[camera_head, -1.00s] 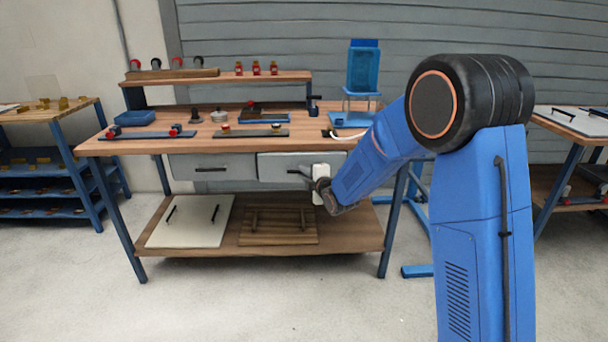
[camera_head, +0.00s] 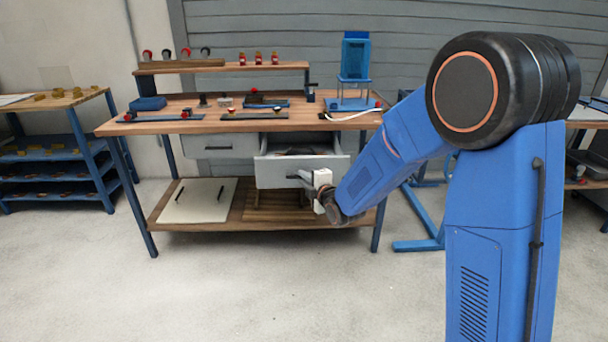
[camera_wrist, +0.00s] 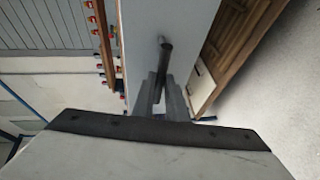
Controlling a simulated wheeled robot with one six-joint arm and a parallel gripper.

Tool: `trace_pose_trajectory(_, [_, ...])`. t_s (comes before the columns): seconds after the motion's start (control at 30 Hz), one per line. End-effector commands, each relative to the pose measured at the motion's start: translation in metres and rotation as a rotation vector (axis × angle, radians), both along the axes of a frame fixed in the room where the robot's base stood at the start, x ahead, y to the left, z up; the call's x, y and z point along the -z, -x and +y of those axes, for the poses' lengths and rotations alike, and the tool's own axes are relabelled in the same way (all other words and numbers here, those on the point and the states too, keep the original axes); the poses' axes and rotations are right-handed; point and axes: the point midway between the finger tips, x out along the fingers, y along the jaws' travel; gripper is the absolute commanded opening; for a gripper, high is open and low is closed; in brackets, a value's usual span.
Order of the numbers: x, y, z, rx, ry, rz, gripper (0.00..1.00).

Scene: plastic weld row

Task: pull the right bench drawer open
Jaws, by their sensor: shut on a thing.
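The right bench drawer (camera_head: 277,172) is pulled part way out from under the bench top (camera_head: 215,122). Its grey front stands forward of the left drawer (camera_head: 220,145), and its dark inside shows from above. My gripper (camera_head: 306,178) is at the front of the right drawer, shut on its dark bar handle. In the wrist view my gripper's fingers (camera_wrist: 160,92) close around the handle (camera_wrist: 166,58), which stands off the grey drawer front (camera_wrist: 190,25).
The lower shelf (camera_head: 235,222) holds a white panel (camera_head: 198,201) with two dark handles and a brown slatted piece. A blue stand (camera_head: 355,60) and small parts sit on the bench. A shelf rack (camera_head: 60,160) stands left. The floor in front is clear.

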Motion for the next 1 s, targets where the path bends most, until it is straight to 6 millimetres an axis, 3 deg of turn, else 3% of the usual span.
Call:
trace_pose_trajectory(0.2, [0.0011, 0.0119, -0.0005, 0.001, 0.0, 0.002, 0.0])
trace_pose_trajectory(0.57, [0.0013, 0.0129, -0.0006, 0.001, 0.0, 0.002, 0.0])
trace_pose_trajectory(0.6, [0.0013, 0.0129, -0.0007, 0.001, 0.0, 0.002, 0.19])
trace_pose_trajectory(0.67, [0.0012, 0.0128, -0.0006, 0.001, 0.0, 0.002, 0.31])
trace_pose_trajectory(1.0, [0.0, 0.0122, -0.0003, 0.0, 0.0, 0.0, 0.31])
